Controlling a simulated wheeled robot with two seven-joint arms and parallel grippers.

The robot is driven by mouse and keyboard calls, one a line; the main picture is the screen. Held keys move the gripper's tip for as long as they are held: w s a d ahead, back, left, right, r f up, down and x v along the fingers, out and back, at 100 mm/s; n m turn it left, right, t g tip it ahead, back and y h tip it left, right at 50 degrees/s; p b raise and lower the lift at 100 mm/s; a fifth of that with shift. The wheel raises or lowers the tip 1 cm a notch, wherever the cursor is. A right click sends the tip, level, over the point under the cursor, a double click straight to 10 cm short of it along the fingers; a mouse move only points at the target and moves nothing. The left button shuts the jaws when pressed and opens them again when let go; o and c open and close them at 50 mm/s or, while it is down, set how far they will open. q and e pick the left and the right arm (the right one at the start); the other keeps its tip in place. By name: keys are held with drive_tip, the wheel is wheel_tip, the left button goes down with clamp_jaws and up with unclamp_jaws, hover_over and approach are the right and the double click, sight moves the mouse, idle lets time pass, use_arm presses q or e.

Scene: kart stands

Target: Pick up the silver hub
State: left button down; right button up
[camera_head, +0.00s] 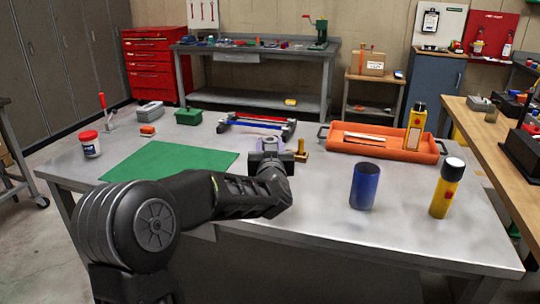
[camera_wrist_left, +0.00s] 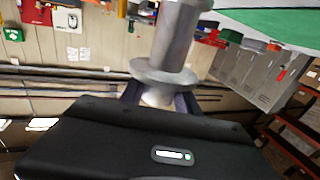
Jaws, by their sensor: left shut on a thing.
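The silver hub (camera_wrist_left: 176,40) fills the top middle of the left wrist view, a grey metal shaft with a wide round flange. My left gripper (camera_head: 271,149) is over the middle of the grey table, its arm reaching in from the left. In the left wrist view its jaws (camera_wrist_left: 158,100) are shut on the hub, just past the flange. In the head view the gripper hides most of the hub. I cannot tell whether the hub touches the table. My right gripper is not in view.
A brass fitting (camera_head: 301,150) stands close to the right of the gripper. A green mat (camera_head: 165,163) lies to the left. Red and blue bars (camera_head: 258,122) lie behind. An orange tray (camera_head: 390,149), a blue cup (camera_head: 364,187) and a yellow bottle (camera_head: 445,190) are to the right.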

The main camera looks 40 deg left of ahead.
use_arm(q)
wheel_tip(320, 180, up, 6)
drive_tip(key=shift+p, duration=0.55)
idle(0.3)
